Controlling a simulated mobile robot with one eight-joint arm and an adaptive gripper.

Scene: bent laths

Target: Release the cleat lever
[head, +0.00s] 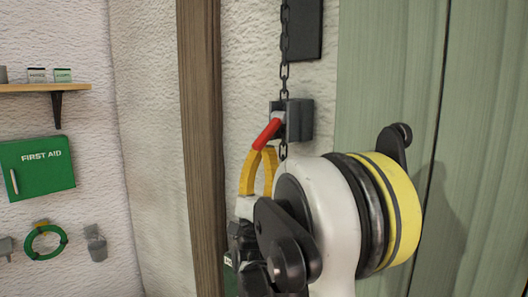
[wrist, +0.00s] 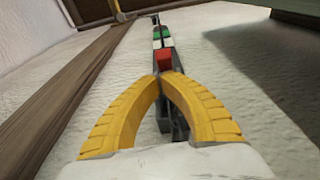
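The grey cleat block (head: 297,119) is fixed to the pale wall, with a dark chain (head: 284,70) running down through it. Its red lever (head: 267,134) slants down and to the left from the block. The red lever also shows in the wrist view (wrist: 164,61), right at my fingertips. My gripper (head: 260,151) has yellow fingers, whose tips come together on the lever's lower end. In the wrist view the fingertips (wrist: 166,76) meet closely around it, with a dark part seen between the fingers below. My arm hides what lies under the cleat.
A dark wooden post (head: 201,120) stands left of the cleat. Green panels (head: 390,70) are on the right. A dark plate (head: 304,30) is above. A first aid box (head: 38,167), a shelf (head: 45,88) and a green ring (head: 46,242) are on the left wall.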

